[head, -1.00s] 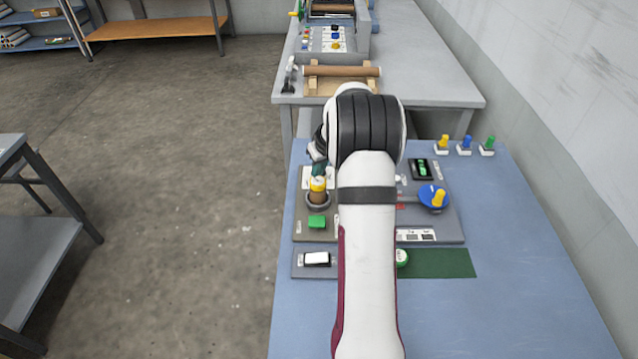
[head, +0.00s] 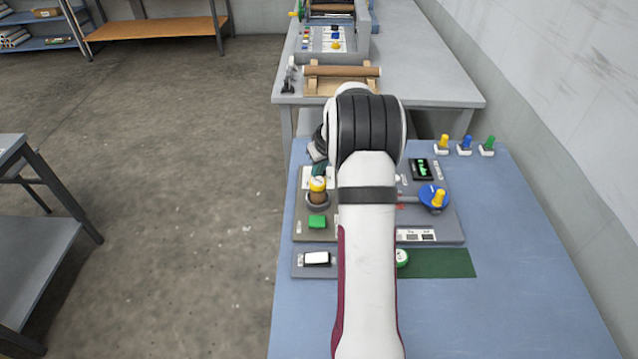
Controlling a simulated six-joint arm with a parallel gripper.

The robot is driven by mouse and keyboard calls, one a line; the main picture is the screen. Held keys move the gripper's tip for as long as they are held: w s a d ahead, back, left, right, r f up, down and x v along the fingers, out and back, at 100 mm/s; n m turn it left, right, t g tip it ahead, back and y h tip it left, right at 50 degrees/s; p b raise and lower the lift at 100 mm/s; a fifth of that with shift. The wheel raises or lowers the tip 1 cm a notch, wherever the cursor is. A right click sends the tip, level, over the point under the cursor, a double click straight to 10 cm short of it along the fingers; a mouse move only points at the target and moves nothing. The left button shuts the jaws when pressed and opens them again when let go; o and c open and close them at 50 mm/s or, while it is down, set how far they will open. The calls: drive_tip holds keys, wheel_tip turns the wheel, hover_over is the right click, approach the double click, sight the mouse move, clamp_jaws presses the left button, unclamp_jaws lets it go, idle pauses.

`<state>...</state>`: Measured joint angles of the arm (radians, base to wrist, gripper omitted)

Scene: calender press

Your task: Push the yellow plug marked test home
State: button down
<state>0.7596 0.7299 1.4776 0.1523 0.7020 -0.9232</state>
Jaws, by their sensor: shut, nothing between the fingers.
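The yellow-topped plug (head: 318,184) has a brown body and stands upright in a round dark socket (head: 317,204) on the left of the grey panel. Some of its brown body shows between the yellow top and the socket rim. Its marking is too small to read. My arm hides part of the gripper and the middle of the panel.
A blue dial with a yellow knob (head: 437,198) and a small display (head: 421,169) are right of my arm. Several coloured pegs (head: 465,143) stand at the back right. The right front of the blue table (head: 520,310) is clear.

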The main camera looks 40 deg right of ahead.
sight(318, 182)
drive_tip(key=shift+f, duration=0.95)
idle(0.6)
drive_tip(key=shift+r, duration=3.55)
drive_tip(key=s+a+r+g+y, duration=0.1)
drive_tip(key=s+a+r, duration=0.25)
drive_tip(key=a, duration=0.55)
drive_tip(key=s+a+r+m+y, duration=0.15)
drive_tip(key=s+a, duration=0.25)
drive_tip(key=a, duration=0.6)
drive_tip(key=s+a+r+n+g, duration=0.1)
drive_tip(key=s+a+r, duration=0.25)
drive_tip(key=a, duration=0.55)
drive_tip(key=s+a+f+m+g, duration=0.1)
drive_tip(key=s+a, duration=0.4)
drive_tip(key=s, duration=0.4)
drive_tip(key=s+a+f+m+g, duration=0.1)
drive_tip(key=s+a, duration=0.3)
drive_tip(key=s, duration=0.5)
drive_tip(key=shift+s+a+f+g, duration=0.2)
drive_tip(key=shift+a+f+g, duration=0.15)
drive_tip(key=shift+f, duration=0.3)
